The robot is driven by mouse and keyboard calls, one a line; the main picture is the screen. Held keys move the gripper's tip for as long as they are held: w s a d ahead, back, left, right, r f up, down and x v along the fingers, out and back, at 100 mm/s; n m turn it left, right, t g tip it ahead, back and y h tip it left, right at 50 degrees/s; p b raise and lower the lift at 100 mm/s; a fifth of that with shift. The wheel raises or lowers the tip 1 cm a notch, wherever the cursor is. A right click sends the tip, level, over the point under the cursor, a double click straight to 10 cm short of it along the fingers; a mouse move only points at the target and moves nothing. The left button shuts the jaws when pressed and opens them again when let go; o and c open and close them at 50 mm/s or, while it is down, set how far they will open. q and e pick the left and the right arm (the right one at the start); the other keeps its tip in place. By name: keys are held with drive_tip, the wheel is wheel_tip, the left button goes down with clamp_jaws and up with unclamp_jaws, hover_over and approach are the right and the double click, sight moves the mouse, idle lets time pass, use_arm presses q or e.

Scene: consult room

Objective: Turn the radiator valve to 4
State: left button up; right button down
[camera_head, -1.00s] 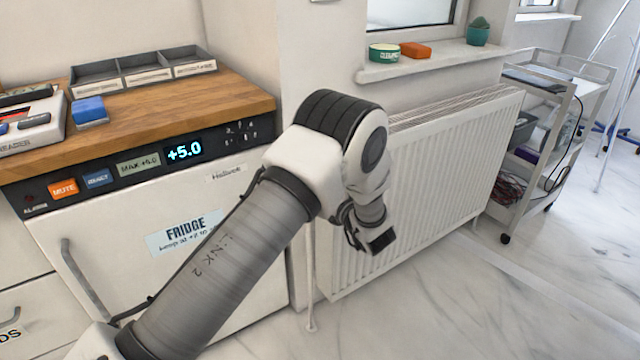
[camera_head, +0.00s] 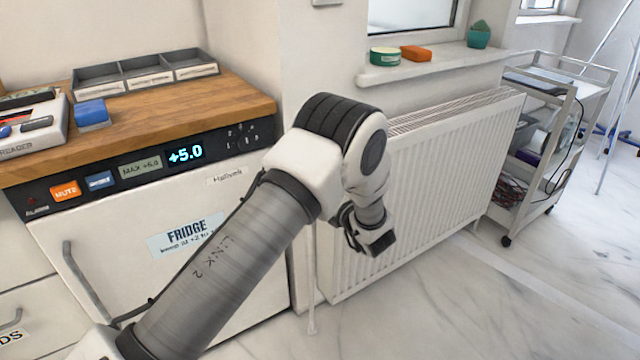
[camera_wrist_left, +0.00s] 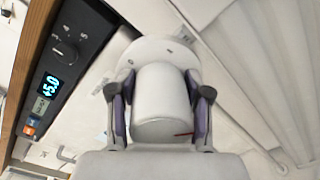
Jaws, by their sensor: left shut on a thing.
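The white radiator (camera_head: 440,165) stands against the wall below the window sill. In the left wrist view, the radiator valve (camera_wrist_left: 160,95) is a white, round head with a short red mark near its lower right edge. My left gripper (camera_wrist_left: 160,118) is shut on the valve head, with one purple-padded finger on each side. No number on the valve can be read. My right gripper is in neither view.
A fridge (camera_head: 140,255) under a wooden worktop (camera_head: 150,125) stands left of the radiator. A green tin (camera_head: 385,56), an orange block (camera_head: 415,52) and a potted cactus (camera_head: 479,36) are on the sill (camera_head: 440,62). A white trolley (camera_head: 545,150) is at right. The floor in front is clear.

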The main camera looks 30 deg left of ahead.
use_arm(q)
drive_tip(key=m+p, duration=0.1)
drive_tip(key=m, duration=0.5)
drive_tip(key=shift+p, duration=0.3)
drive_tip(key=m+p, duration=0.2)
drive_tip(key=m, duration=0.3)
drive_tip(key=shift+w+f, duration=0.1)
drive_tip(key=m+g+p, duration=0.1)
drive_tip(key=m+p, duration=0.1)
drive_tip(key=m, duration=0.3)
drive_tip(key=shift+f, duration=0.1)
drive_tip(key=m+p, duration=0.1)
drive_tip(key=m, duration=0.4)
drive_tip(key=shift+f+m+p, duration=0.1)
drive_tip(key=shift+m+p, duration=0.2)
drive_tip(key=shift+m, duration=0.1)
drive_tip(key=o, duration=1.2)
